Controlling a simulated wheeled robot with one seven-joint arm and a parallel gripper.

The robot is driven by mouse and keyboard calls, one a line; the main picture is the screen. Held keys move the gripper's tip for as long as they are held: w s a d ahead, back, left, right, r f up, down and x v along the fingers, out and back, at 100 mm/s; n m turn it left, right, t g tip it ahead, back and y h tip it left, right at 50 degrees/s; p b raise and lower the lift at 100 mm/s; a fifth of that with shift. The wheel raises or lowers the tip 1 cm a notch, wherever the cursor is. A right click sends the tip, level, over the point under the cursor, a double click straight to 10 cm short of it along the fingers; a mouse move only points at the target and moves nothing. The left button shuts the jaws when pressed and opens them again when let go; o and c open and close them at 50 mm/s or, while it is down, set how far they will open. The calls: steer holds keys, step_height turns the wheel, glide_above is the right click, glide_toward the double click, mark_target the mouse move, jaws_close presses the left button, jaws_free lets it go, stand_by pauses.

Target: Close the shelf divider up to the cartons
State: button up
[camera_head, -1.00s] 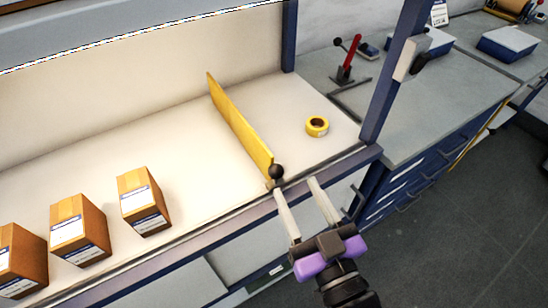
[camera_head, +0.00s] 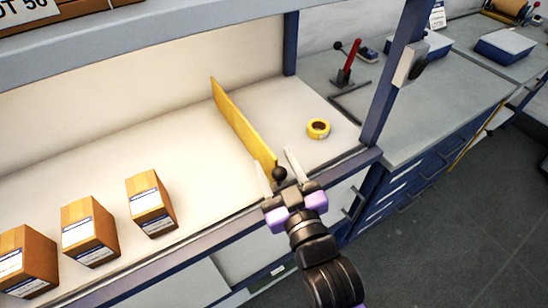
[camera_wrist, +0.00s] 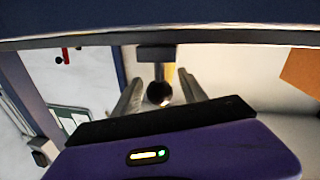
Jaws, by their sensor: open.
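The yellow shelf divider (camera_head: 240,122) stands upright across the white shelf in the head view, with a dark round knob (camera_head: 280,173) at its front end. My gripper (camera_head: 277,164) is open at the front edge of the shelf, one finger on each side of the knob. In the wrist view the knob (camera_wrist: 159,94) sits between the two spread fingers. Whether a finger touches it, I cannot tell. Several brown cartons with white labels stand in a row at the left; the nearest carton (camera_head: 152,205) is well apart from the divider.
A roll of yellow tape (camera_head: 318,128) lies on the shelf right of the divider. A blue upright post (camera_head: 388,85) stands at the shelf's right front. The shelf between divider and nearest carton is clear. An upper shelf edge (camera_head: 150,36) runs above.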

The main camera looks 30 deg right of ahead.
steer(key=shift+w+d, duration=0.1)
steer(key=shift+w, duration=0.4)
steer(key=c, duration=1)
jaws_close()
steer(key=shift+d, duration=0.2)
